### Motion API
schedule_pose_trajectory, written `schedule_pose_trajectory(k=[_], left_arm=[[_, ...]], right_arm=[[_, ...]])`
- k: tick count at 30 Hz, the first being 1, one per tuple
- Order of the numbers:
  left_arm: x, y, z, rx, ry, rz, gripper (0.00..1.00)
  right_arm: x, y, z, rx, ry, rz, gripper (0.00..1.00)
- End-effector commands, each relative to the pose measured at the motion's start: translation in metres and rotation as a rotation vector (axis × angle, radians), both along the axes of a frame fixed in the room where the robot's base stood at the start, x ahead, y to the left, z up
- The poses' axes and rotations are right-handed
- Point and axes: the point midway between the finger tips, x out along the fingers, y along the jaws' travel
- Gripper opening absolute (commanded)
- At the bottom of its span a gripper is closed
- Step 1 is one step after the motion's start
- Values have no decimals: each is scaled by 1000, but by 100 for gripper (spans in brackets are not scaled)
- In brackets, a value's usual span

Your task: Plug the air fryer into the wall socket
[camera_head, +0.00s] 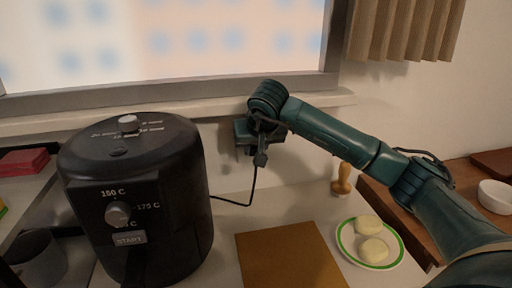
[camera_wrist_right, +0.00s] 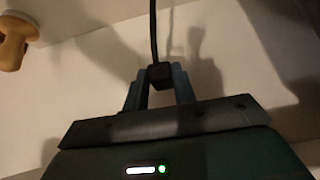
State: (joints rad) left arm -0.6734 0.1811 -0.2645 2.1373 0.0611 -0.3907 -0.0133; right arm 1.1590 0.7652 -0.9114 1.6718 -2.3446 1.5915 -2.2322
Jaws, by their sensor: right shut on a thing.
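The black air fryer (camera_head: 135,200) stands on the counter at the left of the head view, with dials and a START button on it. Its black cable (camera_head: 252,190) runs from behind it up to a dark plug (camera_head: 261,159). My right gripper (camera_head: 260,148) is at the wall below the window sill, shut on the plug. In the right wrist view the plug (camera_wrist_right: 160,74) sits between the two fingertips (camera_wrist_right: 160,88), with the cable leading away from it. No wall socket can be made out; the gripper may hide it. My left gripper is not in view.
A brown board (camera_head: 288,257) lies on the counter. A wooden-handled tool (camera_head: 343,182) stands near the wall. A white bowl (camera_head: 495,196) is at far right. The window sill (camera_head: 215,110) juts out above the gripper.

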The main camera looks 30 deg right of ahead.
Motion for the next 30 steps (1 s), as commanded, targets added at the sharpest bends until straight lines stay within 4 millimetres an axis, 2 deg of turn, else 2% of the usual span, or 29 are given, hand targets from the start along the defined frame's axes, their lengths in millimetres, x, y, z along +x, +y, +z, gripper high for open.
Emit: schedule_pose_trajectory(k=[2,3,12,20,25,30], left_arm=[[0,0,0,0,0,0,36],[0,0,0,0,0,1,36],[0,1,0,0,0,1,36],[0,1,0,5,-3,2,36],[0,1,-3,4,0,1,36],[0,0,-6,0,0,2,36]], right_arm=[[1,-1,2,0,-7,-1,4],[1,-1,2,0,-7,-1,29],[1,-1,1,0,-5,-2,52],[1,-1,1,0,-4,-1,52],[-10,2,19,-1,-10,0,52],[-32,8,50,-3,-12,1,52]])
